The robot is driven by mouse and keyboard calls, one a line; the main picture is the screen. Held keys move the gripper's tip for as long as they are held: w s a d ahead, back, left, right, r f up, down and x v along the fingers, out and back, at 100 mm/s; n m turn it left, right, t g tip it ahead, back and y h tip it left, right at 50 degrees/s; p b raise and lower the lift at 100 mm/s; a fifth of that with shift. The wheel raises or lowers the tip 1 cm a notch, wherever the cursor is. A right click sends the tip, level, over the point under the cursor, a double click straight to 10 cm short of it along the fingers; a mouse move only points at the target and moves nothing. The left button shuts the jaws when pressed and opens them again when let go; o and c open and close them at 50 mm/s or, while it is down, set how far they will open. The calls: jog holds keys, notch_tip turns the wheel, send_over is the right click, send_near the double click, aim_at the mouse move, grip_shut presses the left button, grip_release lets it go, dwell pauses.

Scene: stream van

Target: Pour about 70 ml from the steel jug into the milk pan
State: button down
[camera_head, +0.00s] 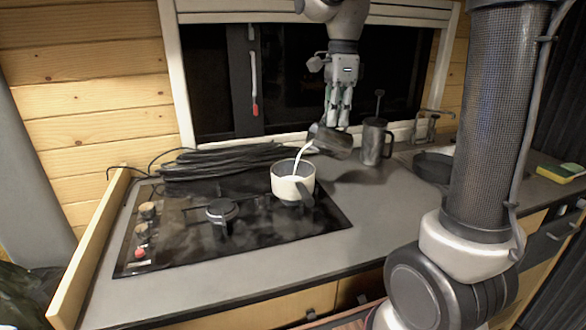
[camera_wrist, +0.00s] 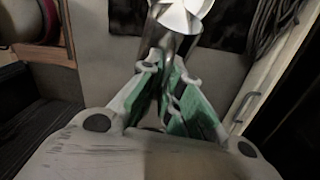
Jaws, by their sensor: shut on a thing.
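The steel jug (camera_head: 334,142) is held tilted in the air, its mouth to the left. My gripper (camera_head: 338,118) is shut on it from above. A white stream runs from the jug's lip down into the milk pan (camera_head: 283,185). The pan is cream outside, stands upright on the hob and has a dark handle toward the front right. White liquid shows inside it; its level is hard to tell. In the wrist view the jug (camera_wrist: 170,45) is between the green-padded fingers (camera_wrist: 165,85), and the white pan (camera_wrist: 180,14) shows at the top edge, partly cut off.
The black hob (camera_head: 190,235) has a burner (camera_head: 222,211) left of the pan. A coiled dark cable (camera_head: 215,163) lies behind it. A dark French press (camera_head: 374,142) stands close right of the jug. A sponge (camera_head: 560,172) lies far right. The front counter is clear.

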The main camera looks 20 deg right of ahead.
jog(key=shift+a+r+h, duration=0.2)
jog(key=shift+h, duration=0.1)
dwell(0.4)
jog(key=d+f+y, duration=0.2)
jog(key=shift+s+d+y, duration=0.15)
jog(key=shift+d+y, duration=0.05)
jog(key=shift+y, duration=0.1)
jog(key=shift+f+y, duration=0.3)
jog(key=shift+s+d+f+t+y+b, duration=0.1)
jog(key=shift+d+f+t+y+b, duration=0.1)
jog(key=shift+d+f+y, duration=0.45)
jog(key=shift+s+d+f+t+y+b, duration=0.1)
jog(key=shift+d+f+t+y, duration=0.15)
jog(key=shift+f+y, duration=0.65)
jog(key=shift+r, duration=0.1)
jog(key=d+f+y+b, duration=0.2)
jog(key=d+f+y, duration=0.4)
jog(key=y, duration=0.1)
jog(key=shift+s+f+n+b, duration=0.3)
jog(key=shift+s+f+n, duration=0.05)
jog(key=shift+s+n, duration=0.05)
dwell(0.3)
jog(key=shift+t, duration=0.25)
jog(key=shift+r, duration=0.15)
